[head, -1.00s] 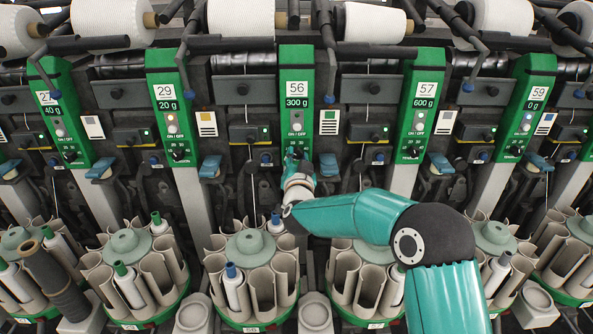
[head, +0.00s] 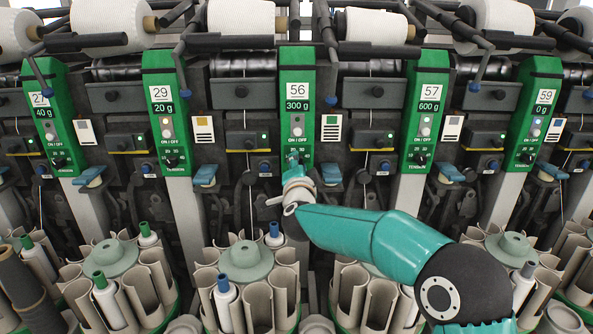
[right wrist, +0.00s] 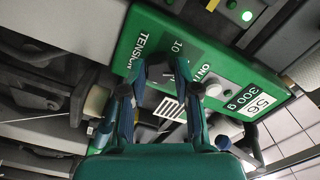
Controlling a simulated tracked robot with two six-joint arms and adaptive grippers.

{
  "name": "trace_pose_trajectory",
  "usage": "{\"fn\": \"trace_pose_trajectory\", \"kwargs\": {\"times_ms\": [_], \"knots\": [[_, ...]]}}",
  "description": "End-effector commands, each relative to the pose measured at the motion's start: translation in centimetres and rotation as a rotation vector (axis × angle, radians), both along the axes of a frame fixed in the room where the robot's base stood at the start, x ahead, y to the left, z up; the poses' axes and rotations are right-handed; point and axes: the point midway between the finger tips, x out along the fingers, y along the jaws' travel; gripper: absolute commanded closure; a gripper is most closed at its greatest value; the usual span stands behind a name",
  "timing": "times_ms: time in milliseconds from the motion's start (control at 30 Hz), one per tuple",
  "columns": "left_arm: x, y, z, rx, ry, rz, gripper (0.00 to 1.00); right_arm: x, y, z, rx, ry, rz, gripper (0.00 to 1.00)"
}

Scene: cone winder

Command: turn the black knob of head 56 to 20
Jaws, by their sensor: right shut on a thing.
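The green panel of head 56 (head: 297,75) stands upright in the middle of the head view, with "300 g" under its number. It also shows tilted in the right wrist view (right wrist: 200,82), with the word TENSION and part of a dial scale. My right gripper (head: 295,160) is at the lower end of this panel. In the right wrist view its two fingers (right wrist: 162,72) close around the black knob at the dial. My left gripper is not in view.
Similar green panels, 29 (head: 162,100) and 57 (head: 428,100), stand on either side. White yarn cones (head: 240,18) and black arms hang above. Below are round magazines (head: 245,265) with bobbins. A blue lever (head: 330,168) sits just right of my gripper.

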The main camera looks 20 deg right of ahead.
Motion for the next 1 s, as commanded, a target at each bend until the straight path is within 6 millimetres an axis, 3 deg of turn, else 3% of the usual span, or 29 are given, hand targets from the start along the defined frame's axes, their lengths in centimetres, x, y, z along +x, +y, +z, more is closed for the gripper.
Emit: {"fn": "trace_pose_trajectory", "kwargs": {"times_ms": [367,400,500,1000], "knots": [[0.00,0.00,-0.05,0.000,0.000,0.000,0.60,-0.02,-0.21,-0.27,0.006,0.004,-0.004,1.00],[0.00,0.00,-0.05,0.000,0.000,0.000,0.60,-0.02,-0.22,-0.28,0.005,0.004,-0.004,0.62],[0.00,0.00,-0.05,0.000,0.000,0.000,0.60,-0.02,-0.19,-0.25,0.005,0.003,-0.004,0.46],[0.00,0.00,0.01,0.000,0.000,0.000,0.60,-0.94,0.24,-0.03,0.002,0.001,-0.001,0.44]]}}
